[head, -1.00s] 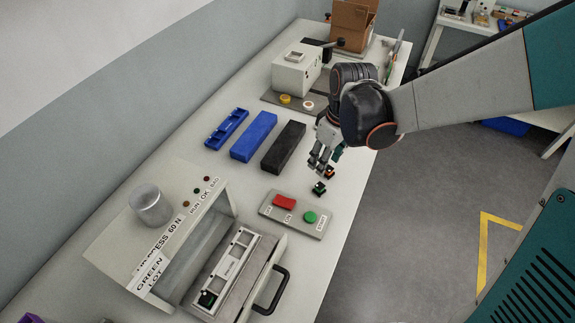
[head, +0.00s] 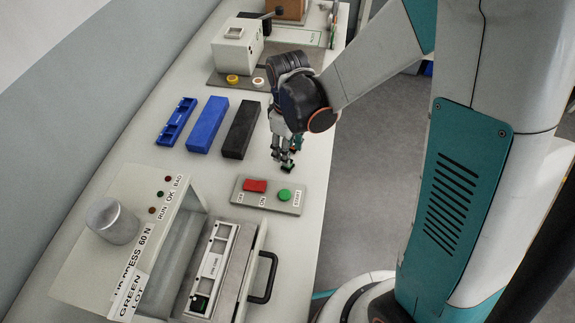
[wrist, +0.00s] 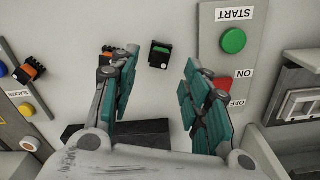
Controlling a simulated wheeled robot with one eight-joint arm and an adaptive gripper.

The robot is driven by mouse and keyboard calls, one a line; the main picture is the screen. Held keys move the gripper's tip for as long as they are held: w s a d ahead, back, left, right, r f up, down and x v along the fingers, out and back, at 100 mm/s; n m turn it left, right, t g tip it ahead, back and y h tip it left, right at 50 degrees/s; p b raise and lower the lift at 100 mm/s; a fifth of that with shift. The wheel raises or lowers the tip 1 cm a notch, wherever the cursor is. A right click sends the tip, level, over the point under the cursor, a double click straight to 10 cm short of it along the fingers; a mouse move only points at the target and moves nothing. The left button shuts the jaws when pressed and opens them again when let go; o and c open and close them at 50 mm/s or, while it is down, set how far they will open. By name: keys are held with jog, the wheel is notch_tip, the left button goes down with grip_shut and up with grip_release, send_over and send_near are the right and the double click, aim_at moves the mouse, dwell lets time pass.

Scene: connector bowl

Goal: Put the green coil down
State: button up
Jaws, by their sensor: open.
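The green coil (head: 288,167), a small black block with a green part, is on the white table just below my gripper (head: 282,160). In the wrist view the green coil (wrist: 160,54) lies past the gap between the fingertips, and no finger touches it there. My gripper (wrist: 155,75) is open and empty, its teal-padded fingers spread wide. In the head view the fingers partly cover the spot, so the exact gap to the coil is unclear.
A grey button panel (head: 243,197) with red and green buttons lies close by. An orange-and-black coil (wrist: 107,50) is partly hidden behind the left finger. Black (head: 241,130) and blue (head: 207,125) blocks are behind. The press (head: 150,215) with its open drawer stands in front.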

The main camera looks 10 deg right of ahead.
notch_tip(320, 180, down, 5)
jog(key=shift+b, duration=1)
jog(key=shift+r, duration=0.1)
grip_shut()
notch_tip(320, 180, up, 20)
jog(key=p, duration=0.6)
jog(key=shift+a, duration=0.15)
